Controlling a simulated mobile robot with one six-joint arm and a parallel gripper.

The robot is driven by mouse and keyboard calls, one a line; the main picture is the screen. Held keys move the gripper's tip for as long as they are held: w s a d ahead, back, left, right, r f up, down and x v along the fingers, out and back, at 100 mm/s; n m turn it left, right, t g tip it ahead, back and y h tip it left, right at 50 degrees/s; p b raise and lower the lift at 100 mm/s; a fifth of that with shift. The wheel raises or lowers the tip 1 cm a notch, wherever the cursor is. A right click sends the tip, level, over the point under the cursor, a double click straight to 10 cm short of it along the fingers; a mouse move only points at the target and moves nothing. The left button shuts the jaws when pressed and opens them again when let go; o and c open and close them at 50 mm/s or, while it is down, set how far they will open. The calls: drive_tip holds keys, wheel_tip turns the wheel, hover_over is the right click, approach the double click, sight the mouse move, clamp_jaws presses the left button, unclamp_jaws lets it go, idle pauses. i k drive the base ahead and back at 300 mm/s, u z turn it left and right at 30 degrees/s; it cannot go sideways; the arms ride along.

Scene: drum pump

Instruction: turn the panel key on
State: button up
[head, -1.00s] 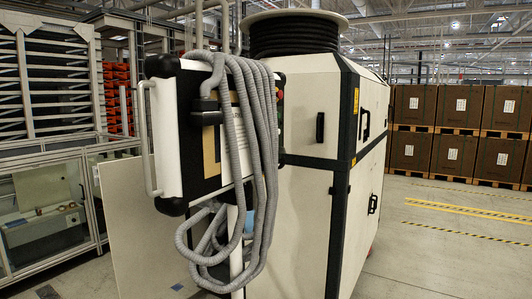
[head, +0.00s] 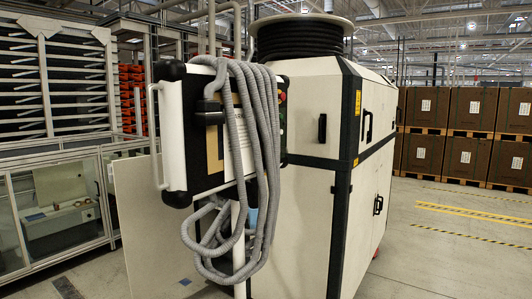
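A control panel box (head: 176,130), white with black corners and a handle on its left side, stands at the centre left. A grey corrugated hose (head: 268,140) hangs in loops over it and covers much of its face. A small red part (head: 283,97) shows at the panel's right edge, partly behind the hose. I cannot make out the panel key. My gripper is not in view.
A large cream and black cabinet (head: 300,210) stands right behind the panel, with a black coil (head: 300,38) on top. A glass-fronted case (head: 55,215) is at the left. Stacked brown boxes (head: 465,157) stand at the back right. The floor (head: 450,265) at the right is clear.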

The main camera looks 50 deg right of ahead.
sight(284, 149)
drive_tip(key=u, duration=0.35)
drive_tip(key=k, duration=1.45)
drive_tip(key=z, duration=0.65)
drive_tip(key=i, duration=1)
drive_tip(key=u, duration=0.05)
